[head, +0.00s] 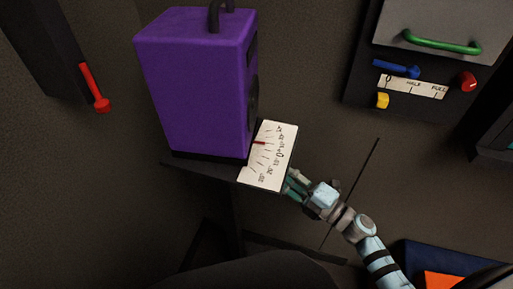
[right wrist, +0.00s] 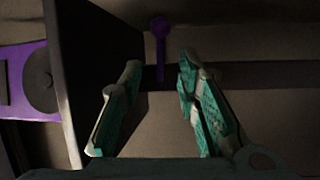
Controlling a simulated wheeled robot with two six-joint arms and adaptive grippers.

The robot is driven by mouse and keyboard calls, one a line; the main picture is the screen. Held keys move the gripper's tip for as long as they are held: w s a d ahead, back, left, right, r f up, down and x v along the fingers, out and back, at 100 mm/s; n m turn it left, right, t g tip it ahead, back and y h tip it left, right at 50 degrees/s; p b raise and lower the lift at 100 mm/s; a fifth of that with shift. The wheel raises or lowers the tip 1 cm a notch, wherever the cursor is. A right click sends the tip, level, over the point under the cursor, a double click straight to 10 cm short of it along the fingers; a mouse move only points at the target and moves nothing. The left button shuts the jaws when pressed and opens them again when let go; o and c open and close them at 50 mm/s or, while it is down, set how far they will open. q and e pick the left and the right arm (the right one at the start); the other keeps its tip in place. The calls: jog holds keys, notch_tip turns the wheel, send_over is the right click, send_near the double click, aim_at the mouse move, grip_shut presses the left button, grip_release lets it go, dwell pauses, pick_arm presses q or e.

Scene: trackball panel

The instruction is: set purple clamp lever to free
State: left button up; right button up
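The purple clamp lever (right wrist: 160,45) shows in the right wrist view as a thin upright bar with a rounded knob at its top end. It lies beyond and between the fingertips of my right gripper (right wrist: 159,72), which is open with teal pads and a clear gap. I cannot tell how far the lever is from the fingers. In the head view my right gripper (head: 293,185) is at the lower right edge of the white scale plate; I cannot make out the lever there. No marking for free is readable. My left gripper is not in view.
A purple box (head: 195,85) with a black handle stands on a dark shelf (head: 198,172). The white scale plate (head: 262,168) with a red needle is beside it. A red lever (head: 95,88) hangs at left. A panel with a green handle (head: 440,43) and coloured knobs is upper right.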

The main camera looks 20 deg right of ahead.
jog(key=x, duration=0.9)
jog(key=shift+w+a, duration=0.15)
jog(key=shift+w, duration=0.15)
grip_shut()
jog(key=shift+r, duration=0.1)
